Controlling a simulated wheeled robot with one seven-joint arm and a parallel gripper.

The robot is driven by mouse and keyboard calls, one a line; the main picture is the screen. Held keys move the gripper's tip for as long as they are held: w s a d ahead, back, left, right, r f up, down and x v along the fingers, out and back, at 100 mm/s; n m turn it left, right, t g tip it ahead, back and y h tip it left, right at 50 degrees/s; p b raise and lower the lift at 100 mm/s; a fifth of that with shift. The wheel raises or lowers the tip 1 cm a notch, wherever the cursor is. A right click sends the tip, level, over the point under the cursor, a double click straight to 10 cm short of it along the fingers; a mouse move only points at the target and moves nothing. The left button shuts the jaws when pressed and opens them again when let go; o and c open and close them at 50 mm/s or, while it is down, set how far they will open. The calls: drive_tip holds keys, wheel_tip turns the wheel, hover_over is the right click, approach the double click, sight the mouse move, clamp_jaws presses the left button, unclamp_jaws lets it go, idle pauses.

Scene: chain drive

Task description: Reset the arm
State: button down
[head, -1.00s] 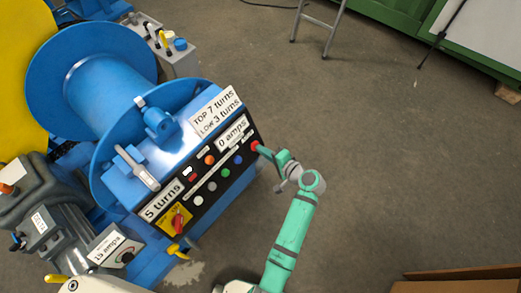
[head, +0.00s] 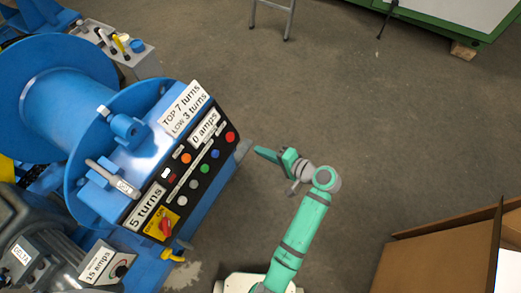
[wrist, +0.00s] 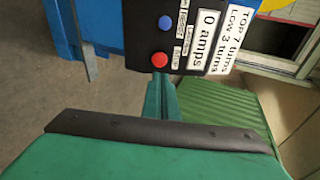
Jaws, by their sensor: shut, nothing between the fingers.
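My green arm reaches up from the bottom of the head view, and my gripper (head: 262,153) is at its end. The gripper is shut and empty, a little to the right of the black control panel (head: 190,178) and apart from it. The red button (head: 230,137) at the panel's upper right is the nearest control. In the wrist view my gripper's green fingers (wrist: 160,92) are together, just below the red button (wrist: 159,60) in the picture. A blue button (wrist: 165,22) shows above it.
The blue machine with its large drum (head: 70,90) fills the left side. Labels on it read "0 amps" and "5 turns". An open cardboard box (head: 440,250) stands at the lower right. A ladder (head: 289,22) stands at the top. The floor between is clear.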

idle(0.4)
drive_tip(key=s+d+f+t+h, duration=0.2)
drive_tip(key=s+f+h, duration=0.3)
drive_tip(key=s, duration=0.3)
drive_tip(key=s+d+f+t+h, duration=0.15)
drive_tip(key=s+f+h, duration=0.3)
drive_tip(key=s, duration=0.45)
drive_tip(key=s+r+n+t+h, duration=0.1)
drive_tip(key=s+r+n+t, duration=0.1)
drive_tip(key=s+r, duration=0.4)
drive_tip(key=s+r+n+t+h, duration=0.1)
drive_tip(key=s+r+n+t, duration=0.1)
drive_tip(key=s+r+n, duration=0.2)
drive_tip(key=s+r, duration=0.3)
drive_tip(key=r, duration=0.5)
drive_tip(key=shift+s+a+r+t, duration=0.15)
drive_tip(key=shift+a+t, duration=0.2)
drive_tip(key=shift+d, duration=0.1)
